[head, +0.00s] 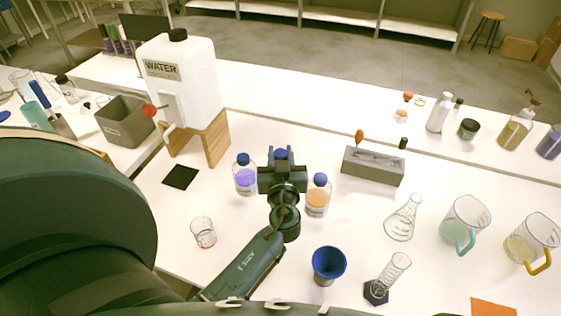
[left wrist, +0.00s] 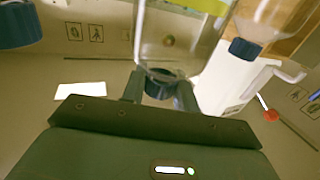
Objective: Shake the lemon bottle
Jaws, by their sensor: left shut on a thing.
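My left gripper (head: 282,172) is in the middle of the table in the head view, between a purple bottle (head: 245,180) and an orange bottle (head: 317,200), both with blue caps. It is shut on a clear bottle at its blue cap or neck; this bottle (left wrist: 165,35) shows between the fingers in the left wrist view. In the head view my gripper hides most of it. Its label cannot be read, so I cannot confirm that it is the lemon bottle. I cannot tell whether it touches the table. My right gripper is not in view.
A white water dispenser (head: 195,85) on a wooden stand is at the back left. A grey rack (head: 372,166) stands right of the bottles. A black pad (head: 180,177) lies left.

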